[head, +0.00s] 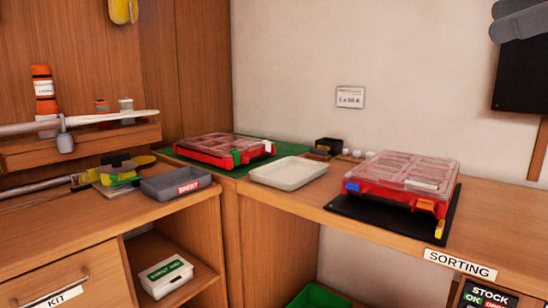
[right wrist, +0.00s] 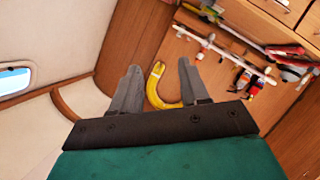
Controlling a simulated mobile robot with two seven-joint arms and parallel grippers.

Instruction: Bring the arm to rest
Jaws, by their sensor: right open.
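My right gripper (head: 518,17) shows only in part at the top right corner of the head view, as grey fingers high above the right counter. In the right wrist view its two grey fingers (right wrist: 157,88) stand apart with nothing held between them. A yellow curved piece (right wrist: 160,86) shows in the gap, beyond the fingers against the wood panel. The rest of my right arm is outside the head view. My left gripper is in neither view.
A red clear-lidded case (head: 405,172) sits on a black mat on the right counter; another (head: 222,150) lies on a green mat in the corner. A pale tray (head: 288,172) lies between them. A grey bin (head: 172,184) and tools occupy the left counter. A dark panel (head: 520,72) hangs at right.

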